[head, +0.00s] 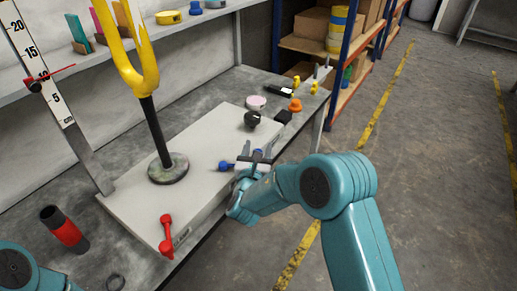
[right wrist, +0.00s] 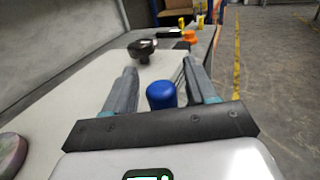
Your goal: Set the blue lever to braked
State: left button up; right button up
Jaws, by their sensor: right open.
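The blue lever (head: 227,166) is at the right edge of the light grey panel on the bench, partly hidden by my right gripper. Its blue rounded end (right wrist: 161,95) shows in the right wrist view, between the two fingers. My right gripper (head: 256,158) is open around the lever, with a visible gap on the left of the blue end. Whether the right finger touches it I cannot tell. The lever's marking is hidden, so its setting cannot be read. My left gripper is out of view; only part of my left arm shows at the lower left.
A red lever (head: 167,235) is nearer on the same panel edge. A yellow fork on a black post (head: 150,120) stands on the panel. A black knob (head: 252,119) lies beyond the blue lever. A red-black cylinder (head: 65,230) is at left. Open floor is to the right.

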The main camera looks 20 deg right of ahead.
jog(key=shift+w+d, duration=0.2)
jog(key=shift+w, duration=0.15)
grip_shut()
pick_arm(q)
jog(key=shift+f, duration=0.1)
